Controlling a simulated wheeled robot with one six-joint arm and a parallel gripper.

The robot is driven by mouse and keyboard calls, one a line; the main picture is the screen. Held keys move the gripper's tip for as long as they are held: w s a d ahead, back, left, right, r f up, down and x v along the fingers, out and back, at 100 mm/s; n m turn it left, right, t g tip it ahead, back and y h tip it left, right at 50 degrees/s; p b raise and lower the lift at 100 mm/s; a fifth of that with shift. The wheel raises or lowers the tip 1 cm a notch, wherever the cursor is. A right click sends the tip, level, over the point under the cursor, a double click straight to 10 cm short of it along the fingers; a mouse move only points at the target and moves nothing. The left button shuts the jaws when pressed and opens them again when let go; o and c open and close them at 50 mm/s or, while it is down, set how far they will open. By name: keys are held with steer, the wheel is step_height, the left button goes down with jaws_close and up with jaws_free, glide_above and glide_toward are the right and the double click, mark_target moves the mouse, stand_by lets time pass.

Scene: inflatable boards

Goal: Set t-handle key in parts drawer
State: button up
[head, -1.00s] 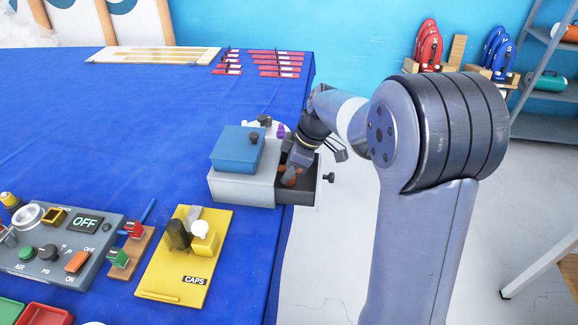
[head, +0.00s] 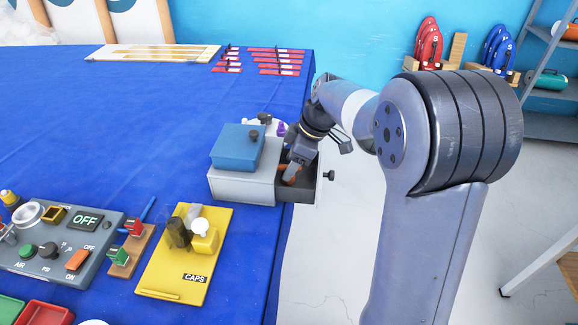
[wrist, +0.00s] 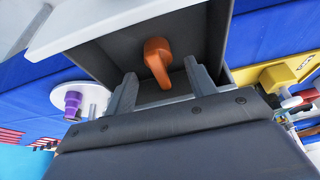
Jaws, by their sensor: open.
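The orange t-handle key (wrist: 157,60) lies inside the open parts drawer (wrist: 200,35), between and just beyond my finger tips in the wrist view. In the head view only a bit of the key (head: 290,181) shows beside my fingers. The drawer (head: 308,190) is pulled out from the right side of a grey cabinet (head: 240,187) and has a dark inside. My gripper (wrist: 163,82) is open, with a finger on either side of the key. In the head view my gripper (head: 293,172) points down into the drawer. Whether the fingers touch the key cannot be told.
A blue box (head: 238,147) sits on the cabinet. A white dish with a purple item (wrist: 73,100) is beside it. A yellow CAPS board (head: 185,265) and a control panel (head: 60,245) are nearer. The drawer overhangs the table's right edge; the table's middle is clear.

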steer(key=v, duration=1)
steer(key=shift+o, duration=0.4)
